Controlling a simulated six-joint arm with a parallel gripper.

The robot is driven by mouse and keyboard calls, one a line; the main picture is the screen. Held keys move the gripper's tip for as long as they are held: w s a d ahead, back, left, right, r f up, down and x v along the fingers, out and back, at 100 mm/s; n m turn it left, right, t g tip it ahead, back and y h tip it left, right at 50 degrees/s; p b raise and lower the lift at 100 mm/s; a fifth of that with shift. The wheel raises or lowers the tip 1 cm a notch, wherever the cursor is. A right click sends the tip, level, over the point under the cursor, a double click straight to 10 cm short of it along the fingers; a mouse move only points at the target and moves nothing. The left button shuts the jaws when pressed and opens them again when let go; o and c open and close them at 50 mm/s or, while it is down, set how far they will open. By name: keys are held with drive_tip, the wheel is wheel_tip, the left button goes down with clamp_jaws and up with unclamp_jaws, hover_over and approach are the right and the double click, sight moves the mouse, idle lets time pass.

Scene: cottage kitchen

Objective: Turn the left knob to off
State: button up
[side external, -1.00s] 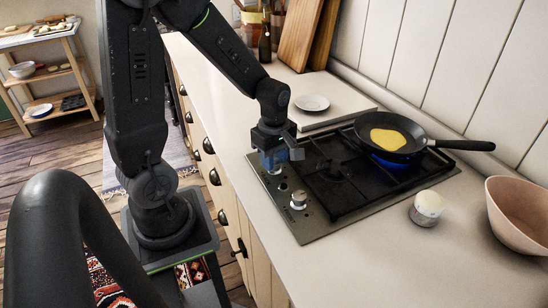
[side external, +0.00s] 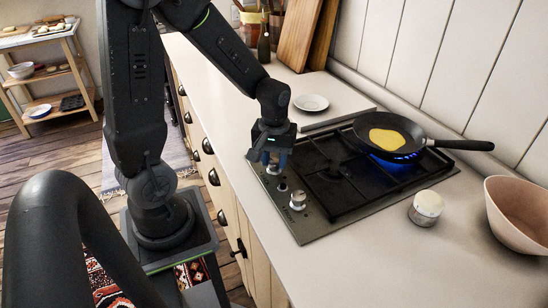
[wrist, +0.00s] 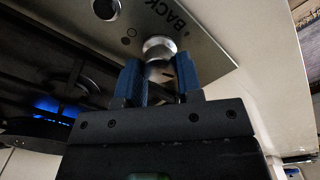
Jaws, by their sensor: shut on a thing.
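The left knob (side external: 273,169), pale and metallic, is the farthest of the knobs along the hob's front edge in the side view. My gripper (side external: 275,162) points down over it with its blue fingers on either side. In the wrist view the knob's round silver end (wrist: 158,47) sits between the two blue fingertips (wrist: 159,72), beside the printed word BACK. The jaws are shut on it, and the fingers partly hide its body. A blue flame (side external: 405,156) burns under the black frying pan (side external: 365,137); it also shows in the wrist view (wrist: 45,106).
Another knob (side external: 298,200) stands nearer on the hob (side external: 315,227), with a small dark fitting between. The pan holds a yellow food piece (side external: 388,139). A white-topped jar (side external: 426,207), a pink bowl (side external: 520,212) and a small plate (side external: 311,103) stand around the hob.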

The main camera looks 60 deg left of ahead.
sight(275, 161)
drive_tip(key=m, duration=0.6)
drive_tip(key=shift+w+r+m, duration=0.1)
drive_tip(key=shift+m, duration=0.2)
drive_tip(key=m, duration=0.6)
drive_tip(key=shift+d, duration=0.15)
drive_tip(key=m, duration=0.4)
drive_tip(key=shift+m, duration=2.3)
drive_tip(key=o, duration=0.6)
drive_tip(key=shift+o, duration=0.2)
wheel_tip(275, 161, up, 14)
